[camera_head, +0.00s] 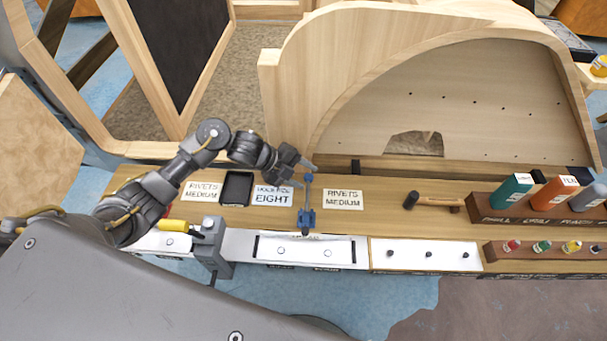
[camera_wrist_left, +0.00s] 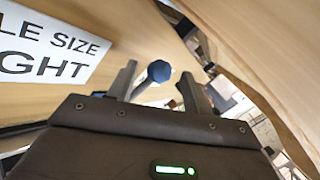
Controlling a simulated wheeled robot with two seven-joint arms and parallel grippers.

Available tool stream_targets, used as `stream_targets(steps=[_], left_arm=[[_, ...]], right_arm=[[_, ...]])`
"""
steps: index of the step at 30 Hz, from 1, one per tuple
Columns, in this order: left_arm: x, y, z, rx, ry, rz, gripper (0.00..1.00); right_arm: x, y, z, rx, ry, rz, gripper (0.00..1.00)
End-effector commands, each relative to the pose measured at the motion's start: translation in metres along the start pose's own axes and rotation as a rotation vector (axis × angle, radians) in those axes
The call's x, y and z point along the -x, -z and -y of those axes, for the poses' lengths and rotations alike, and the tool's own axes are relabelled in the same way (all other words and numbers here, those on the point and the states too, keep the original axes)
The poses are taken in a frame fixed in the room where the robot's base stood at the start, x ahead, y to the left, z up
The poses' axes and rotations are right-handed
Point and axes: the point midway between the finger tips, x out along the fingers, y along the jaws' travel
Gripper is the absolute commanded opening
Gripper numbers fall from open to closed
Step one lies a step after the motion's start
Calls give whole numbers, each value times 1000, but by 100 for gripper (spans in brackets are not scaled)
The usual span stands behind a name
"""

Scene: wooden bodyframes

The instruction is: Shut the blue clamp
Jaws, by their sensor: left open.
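The blue clamp (camera_head: 306,218) stands at the front edge of the wooden workbench (camera_head: 400,215), with its bar reaching back over the bench top. My left gripper (camera_head: 305,174) is open at the far end of that bar. In the left wrist view, a round dark blue end of the clamp (camera_wrist_left: 158,71) with a grey rod shows between the two spread fingers of the left gripper (camera_wrist_left: 160,80). I cannot tell whether a finger touches it. The clamp's lower jaw is hard to make out. My right gripper is out of view.
Paper labels lie on the bench, including a "RIVETS MEDIUM" card (camera_head: 343,200) right of the clamp. A black tray (camera_head: 237,188) is at left, a yellow-handled tool (camera_head: 176,226) near the front edge, a hammer (camera_head: 432,201) at right. A large wooden frame (camera_head: 290,95) stands behind.

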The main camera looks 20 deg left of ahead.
Motion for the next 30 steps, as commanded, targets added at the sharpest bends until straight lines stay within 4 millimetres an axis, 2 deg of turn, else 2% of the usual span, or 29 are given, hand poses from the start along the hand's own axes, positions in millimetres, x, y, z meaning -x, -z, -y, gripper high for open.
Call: stream_targets(steps=[11, 23, 30], left_arm=[[-6, 0, -1, -1, -1, 0, 50], [-6, 0, -1, 0, -2, 0, 0], [-8, 1, 1, -8, 0, 1, 0]], right_arm=[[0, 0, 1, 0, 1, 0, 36], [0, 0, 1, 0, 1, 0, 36], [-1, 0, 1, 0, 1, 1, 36]])
